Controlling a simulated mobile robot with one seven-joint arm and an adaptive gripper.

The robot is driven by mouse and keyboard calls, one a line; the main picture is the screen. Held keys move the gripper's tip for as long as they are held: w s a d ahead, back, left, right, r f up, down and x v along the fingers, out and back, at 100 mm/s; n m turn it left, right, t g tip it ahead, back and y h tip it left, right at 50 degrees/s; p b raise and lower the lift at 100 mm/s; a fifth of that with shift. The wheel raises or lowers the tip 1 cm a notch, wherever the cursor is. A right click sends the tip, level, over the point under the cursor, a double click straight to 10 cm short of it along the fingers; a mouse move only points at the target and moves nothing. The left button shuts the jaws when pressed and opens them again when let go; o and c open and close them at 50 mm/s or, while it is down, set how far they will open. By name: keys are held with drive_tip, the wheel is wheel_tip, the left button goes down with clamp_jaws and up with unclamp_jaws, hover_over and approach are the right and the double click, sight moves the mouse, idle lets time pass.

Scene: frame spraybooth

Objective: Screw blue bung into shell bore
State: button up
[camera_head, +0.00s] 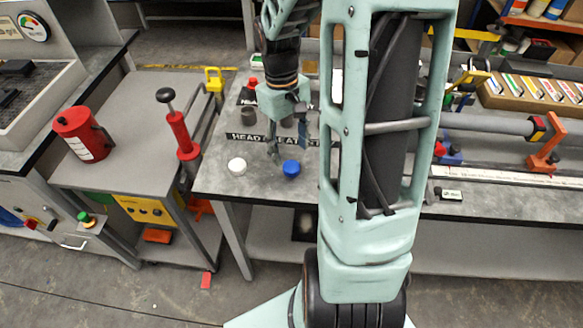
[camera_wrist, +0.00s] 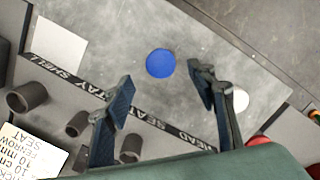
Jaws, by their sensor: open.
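The blue bung (camera_head: 291,168) stands on the grey bench top near its front edge. In the wrist view it is a blue disc (camera_wrist: 160,63), just beyond the gap between my fingertips. My gripper (camera_head: 287,142) is above the bench, behind the bung in the head view. Its two fingers are spread with nothing between them, as the wrist view also shows (camera_wrist: 160,78). Dark grey hollow cylinders (camera_wrist: 26,97), (camera_wrist: 77,124), (camera_wrist: 131,148) stand behind the lettered strip. I cannot tell which, if any, is the shell.
A white round cap (camera_head: 237,166) sits left of the bung; it also shows in the wrist view (camera_wrist: 238,100). A black lettered strip (camera_wrist: 95,90) crosses the bench. My arm hides the bench's middle.

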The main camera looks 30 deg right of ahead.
sight(291, 166)
drive_tip(key=f, duration=0.5)
drive_tip(key=shift+s, duration=0.4)
drive_tip(key=shift+c, duration=0.6)
drive_tip(key=c, duration=1.1)
drive_tip(key=shift+r, duration=0.1)
